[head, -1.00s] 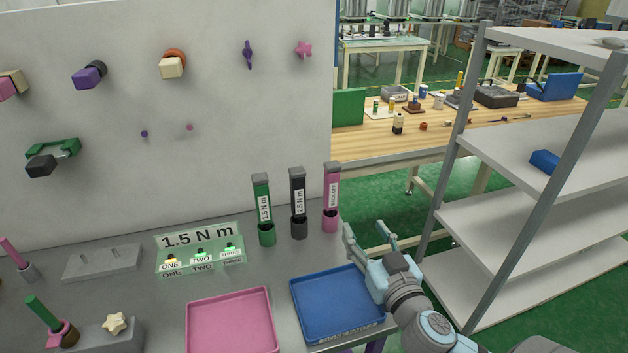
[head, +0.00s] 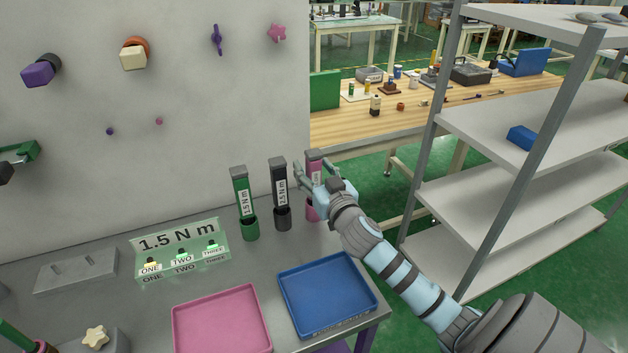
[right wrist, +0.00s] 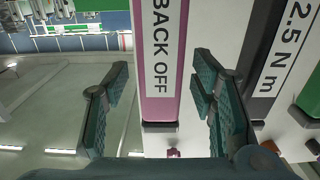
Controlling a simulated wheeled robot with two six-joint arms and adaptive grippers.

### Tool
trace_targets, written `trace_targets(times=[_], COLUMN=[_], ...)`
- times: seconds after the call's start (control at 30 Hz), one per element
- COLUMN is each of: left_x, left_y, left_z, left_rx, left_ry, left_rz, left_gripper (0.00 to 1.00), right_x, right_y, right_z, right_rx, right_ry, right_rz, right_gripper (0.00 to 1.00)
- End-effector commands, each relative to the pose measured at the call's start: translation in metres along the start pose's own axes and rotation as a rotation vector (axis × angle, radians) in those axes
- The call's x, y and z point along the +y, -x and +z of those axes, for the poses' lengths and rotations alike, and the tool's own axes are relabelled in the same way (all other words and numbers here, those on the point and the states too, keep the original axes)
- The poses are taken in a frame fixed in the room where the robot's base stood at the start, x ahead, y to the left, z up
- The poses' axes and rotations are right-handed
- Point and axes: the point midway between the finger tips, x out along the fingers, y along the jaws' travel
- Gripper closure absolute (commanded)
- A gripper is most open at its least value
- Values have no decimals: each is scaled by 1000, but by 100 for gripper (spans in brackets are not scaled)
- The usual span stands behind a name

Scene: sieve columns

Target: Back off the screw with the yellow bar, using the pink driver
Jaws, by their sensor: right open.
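The pink driver (head: 312,209) stands upright in its pink holder at the right end of the driver row, partly hidden by my right gripper (head: 314,176). Its "BACK OFF" label shows large in the right wrist view (right wrist: 161,55). My right gripper is open, its fingers (right wrist: 160,92) on either side of the driver in the picture; I cannot tell whether they touch it. On the station marked "1.5 N m", the screw ONE (head: 150,262) has a yellow bar. Screws TWO (head: 182,257) and THREE (head: 212,247) show green. My left gripper is not in view.
The black driver (head: 281,190), labelled 2.5 N m, stands close beside the pink one, and the green driver (head: 243,200) is farther left. A blue tray (head: 327,327) and a pink tray (head: 208,302) lie in front. A grey shelf (head: 520,188) stands right.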

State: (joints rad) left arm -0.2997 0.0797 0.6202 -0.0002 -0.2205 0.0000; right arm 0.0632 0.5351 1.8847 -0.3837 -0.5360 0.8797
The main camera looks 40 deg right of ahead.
Motion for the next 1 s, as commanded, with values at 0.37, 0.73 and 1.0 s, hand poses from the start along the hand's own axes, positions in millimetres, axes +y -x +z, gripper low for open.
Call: trace_targets(times=[0.37, 0.73, 1.0], left_x=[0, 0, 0], left_y=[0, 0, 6], left_z=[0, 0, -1], left_rx=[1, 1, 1], left_ry=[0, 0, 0], left_rz=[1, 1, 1], left_gripper=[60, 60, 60], right_x=[0, -1, 0], right_y=[-3, -2, -2], right_z=[0, 0, -15], right_rx=[0, 1, 3], right_ry=[1, 1, 0], right_rz=[-1, -1, -1], right_gripper=[74, 100, 100])
